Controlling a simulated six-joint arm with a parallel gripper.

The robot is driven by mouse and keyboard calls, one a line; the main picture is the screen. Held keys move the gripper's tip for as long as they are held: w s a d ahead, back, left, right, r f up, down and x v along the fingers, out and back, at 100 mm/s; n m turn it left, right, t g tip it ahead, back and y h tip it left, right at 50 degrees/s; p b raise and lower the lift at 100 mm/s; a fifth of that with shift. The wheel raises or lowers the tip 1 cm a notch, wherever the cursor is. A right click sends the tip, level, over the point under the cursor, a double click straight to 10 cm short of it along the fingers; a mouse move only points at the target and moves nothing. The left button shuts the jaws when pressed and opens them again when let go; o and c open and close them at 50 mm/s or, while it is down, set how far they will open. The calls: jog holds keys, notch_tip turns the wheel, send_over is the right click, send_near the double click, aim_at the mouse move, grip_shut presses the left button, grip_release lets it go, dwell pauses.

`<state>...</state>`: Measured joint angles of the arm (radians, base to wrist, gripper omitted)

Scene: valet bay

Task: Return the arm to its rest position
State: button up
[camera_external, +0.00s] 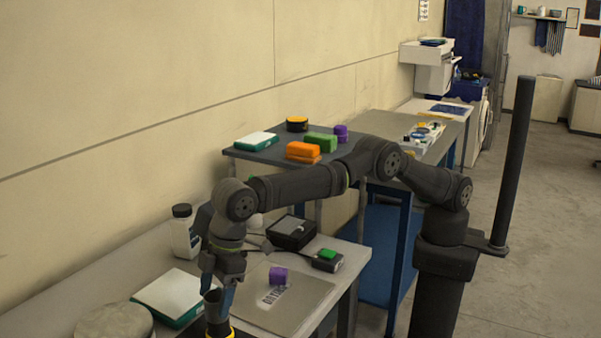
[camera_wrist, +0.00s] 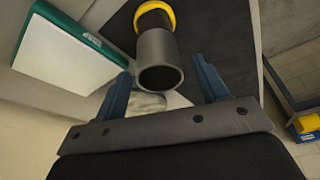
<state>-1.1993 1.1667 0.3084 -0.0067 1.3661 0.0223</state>
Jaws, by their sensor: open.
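My gripper (camera_external: 217,287) is low over the near end of the light workbench, its fingers pointing down and apart. In the wrist view, my gripper (camera_wrist: 160,78) shows two blue fingers with a gap between them. A dark grey hollow cylinder (camera_wrist: 158,62) with a yellow ring (camera_wrist: 157,14) lies in line with that gap, touching neither finger visibly. In the external view the grey cylinder (camera_external: 213,308) stands at the fingertips, partly hidden by them. My arm reaches left across the bench from its column.
A white and teal box (camera_external: 172,294) lies left of my gripper, a white bottle (camera_external: 184,232) behind it. A grey mat (camera_external: 310,310) holds a purple block (camera_external: 278,275). A black case (camera_external: 291,232) and a green-topped box (camera_external: 327,260) sit near my forearm.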

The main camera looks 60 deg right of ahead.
jog(key=shift+x, duration=1.1)
jog(key=shift+a+r, duration=0.1)
jog(key=shift+r, duration=0.2)
notch_tip(320, 180, up, 3)
jog(key=shift+r, duration=0.2)
jog(key=w+d+r, duration=0.8)
jog(key=d+r, duration=0.2)
jog(key=r, duration=0.2)
jog(key=shift+m, duration=0.7)
jog(key=w+d, duration=0.8)
jog(key=shift+w+r, duration=0.15)
jog(key=shift+w, duration=0.1)
jog(key=w+d+m, duration=0.1)
jog(key=w+d, duration=0.6)
jog(key=d, duration=0.3)
jog(key=shift+w+m+t+h, duration=0.25)
jog(key=shift+m+t+h, duration=0.05)
jog(key=shift+d, duration=0.1)
